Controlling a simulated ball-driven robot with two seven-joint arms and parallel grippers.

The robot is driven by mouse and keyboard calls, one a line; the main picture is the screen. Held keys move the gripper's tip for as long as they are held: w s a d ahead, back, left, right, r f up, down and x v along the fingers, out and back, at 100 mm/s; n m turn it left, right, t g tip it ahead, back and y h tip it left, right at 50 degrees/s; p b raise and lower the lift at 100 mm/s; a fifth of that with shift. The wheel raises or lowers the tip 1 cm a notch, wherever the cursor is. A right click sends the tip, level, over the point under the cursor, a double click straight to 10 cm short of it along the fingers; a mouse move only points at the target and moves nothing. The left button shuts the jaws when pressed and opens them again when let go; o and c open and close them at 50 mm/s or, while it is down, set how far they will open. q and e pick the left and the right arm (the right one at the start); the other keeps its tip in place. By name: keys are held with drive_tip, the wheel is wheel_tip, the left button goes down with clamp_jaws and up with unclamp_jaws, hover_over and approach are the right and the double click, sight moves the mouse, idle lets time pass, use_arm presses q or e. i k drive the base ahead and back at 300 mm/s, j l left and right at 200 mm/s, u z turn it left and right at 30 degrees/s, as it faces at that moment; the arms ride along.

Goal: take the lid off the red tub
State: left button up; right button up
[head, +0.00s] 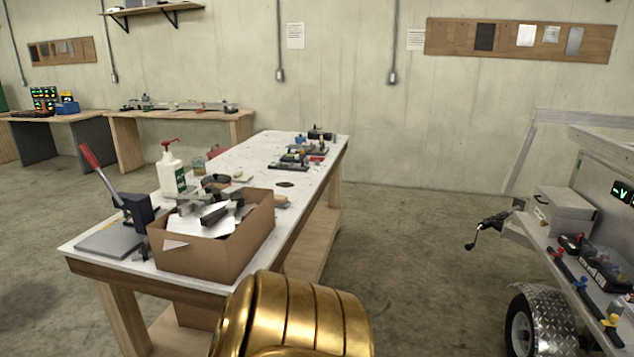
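I cannot make out a red tub or its lid in the head view. Neither of my grippers shows. A gold ribbed part of my own body fills the bottom centre and hides the floor behind it.
A long white-topped workbench (240,160) runs away from me, with an open cardboard box (220,250) of scrap on its near end. A trailer (600,150) with a grey box (562,212) stands at right. The concrete floor between them is clear. More benches (180,117) line the back wall.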

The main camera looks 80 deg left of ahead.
sight(215, 177)
drive_tip(key=u, duration=0.5)
drive_tip(key=j+u, duration=0.1)
drive_tip(key=u, duration=0.85)
drive_tip(key=j+u, duration=0.1)
drive_tip(key=u, duration=0.85)
drive_tip(key=i+u, duration=0.1)
drive_tip(key=u, duration=0.85)
drive_tip(key=i+l, duration=0.1)
drive_tip(key=l, duration=0.15)
drive_tip(key=i+l, duration=0.15)
drive_tip(key=l+u, duration=0.05)
